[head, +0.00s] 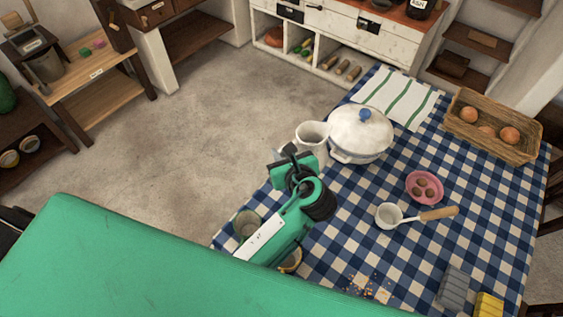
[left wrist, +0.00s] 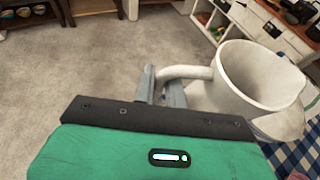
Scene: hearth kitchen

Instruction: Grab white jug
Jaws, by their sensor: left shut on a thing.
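The white jug (head: 313,138) stands at the left edge of the checked table, beside a white lidded pot (head: 360,135). My left gripper (head: 294,154) reaches it from the near side. In the left wrist view the jug (left wrist: 255,80) is upright with its open mouth showing, and its handle points left. The grey fingers of my left gripper (left wrist: 160,88) are shut on the jug's handle. In the head view my gripper hides the jug's lower part. My right gripper is not in view.
The table (head: 330,215) has a blue and white checked cloth. A ladle (head: 390,215), a pink dish (head: 410,182), a basket (head: 480,143) and a striped towel (head: 372,92) lie to the right. A cup (head: 247,224) is near my left arm. Open floor lies left.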

